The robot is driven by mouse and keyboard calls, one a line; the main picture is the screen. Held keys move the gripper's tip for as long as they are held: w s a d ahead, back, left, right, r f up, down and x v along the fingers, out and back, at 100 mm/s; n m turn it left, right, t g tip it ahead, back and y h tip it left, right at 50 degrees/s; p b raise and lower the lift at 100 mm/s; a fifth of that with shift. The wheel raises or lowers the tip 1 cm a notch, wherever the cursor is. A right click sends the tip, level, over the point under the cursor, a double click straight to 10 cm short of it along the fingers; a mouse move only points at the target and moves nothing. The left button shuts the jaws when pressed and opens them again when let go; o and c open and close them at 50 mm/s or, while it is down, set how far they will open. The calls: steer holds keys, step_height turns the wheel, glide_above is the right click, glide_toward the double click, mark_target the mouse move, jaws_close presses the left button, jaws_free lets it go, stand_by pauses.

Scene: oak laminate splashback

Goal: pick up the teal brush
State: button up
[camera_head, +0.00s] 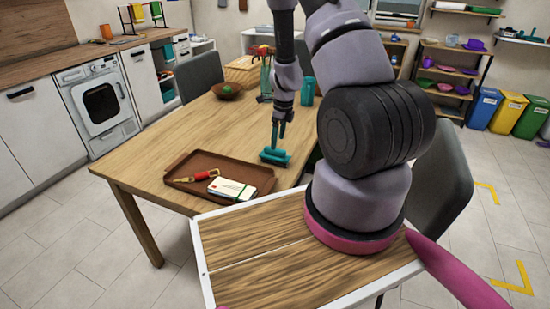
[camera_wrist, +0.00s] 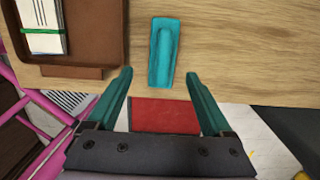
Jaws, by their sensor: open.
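The teal brush (camera_head: 275,157) lies on the wooden table near its front right edge, just right of the brown tray. In the wrist view the teal brush (camera_wrist: 162,50) lies lengthwise near the top centre, just beyond the fingertips. My gripper (camera_head: 278,138) points down above the brush in the head view. In the wrist view my gripper (camera_wrist: 157,76) has its two teal fingers spread wide, with nothing held between them. The exact height above the brush is hard to tell.
The brown tray (camera_head: 181,183) holds a white notepad (camera_head: 232,188) and a red-handled tool (camera_head: 201,176). A brown bowl (camera_head: 227,91) and a teal cup (camera_head: 307,91) stand farther back. Chairs flank the table. The table (camera_head: 150,146) is bare left of the tray.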

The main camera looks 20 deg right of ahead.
mark_target(275, 155)
steer(key=f, duration=0.2)
steer(key=w+f, duration=0.1)
steer(key=f, duration=0.5)
steer(key=shift+w+a+f, duration=0.2)
steer(key=shift+a, duration=0.15)
jaws_close()
steer(key=shift+r, duration=0.1)
step_height(275, 155, up, 10)
steer(key=shift+f, duration=0.1)
